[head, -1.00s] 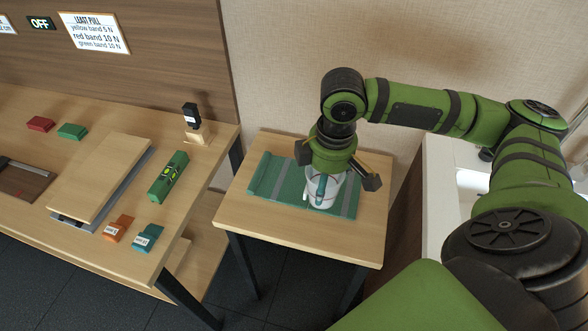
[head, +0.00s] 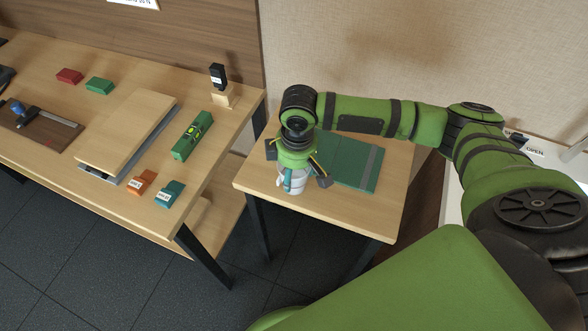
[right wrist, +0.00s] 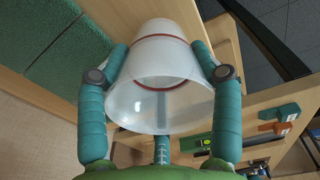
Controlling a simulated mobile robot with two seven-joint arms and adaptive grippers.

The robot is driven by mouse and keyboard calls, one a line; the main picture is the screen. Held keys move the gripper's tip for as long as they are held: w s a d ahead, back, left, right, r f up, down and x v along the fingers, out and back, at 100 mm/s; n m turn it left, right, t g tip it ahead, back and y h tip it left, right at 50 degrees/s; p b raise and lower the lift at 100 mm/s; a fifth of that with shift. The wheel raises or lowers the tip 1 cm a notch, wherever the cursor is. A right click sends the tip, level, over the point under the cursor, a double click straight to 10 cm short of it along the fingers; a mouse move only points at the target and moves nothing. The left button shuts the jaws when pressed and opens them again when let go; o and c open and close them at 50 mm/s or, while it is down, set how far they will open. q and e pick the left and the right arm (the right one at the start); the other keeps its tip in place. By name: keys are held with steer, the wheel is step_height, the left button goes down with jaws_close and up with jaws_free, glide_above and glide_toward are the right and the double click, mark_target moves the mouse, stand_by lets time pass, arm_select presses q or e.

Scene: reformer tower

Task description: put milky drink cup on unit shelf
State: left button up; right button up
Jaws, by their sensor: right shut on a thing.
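The milky drink cup (head: 290,187) is whitish and translucent, with a red band that shows in the right wrist view (right wrist: 163,85). My right gripper (head: 290,180) is over the small side table (head: 340,212) and is shut on the cup, one teal finger on each side of it. The right wrist view shows the fingers (right wrist: 158,65) against the cup's walls and the cup empty inside. I cannot tell whether the cup's base touches the table. My left gripper is not in view. I cannot make out a unit shelf for certain.
A green folded mat (head: 350,163) lies on the side table. The long bench (head: 60,190) at left holds a green level (head: 192,136), a wooden board (head: 125,128), small coloured blocks and a black device (head: 218,77). A gap separates bench and side table.

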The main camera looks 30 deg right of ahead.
steer(key=o, duration=1.7)
steer(key=shift+f, duration=0.15)
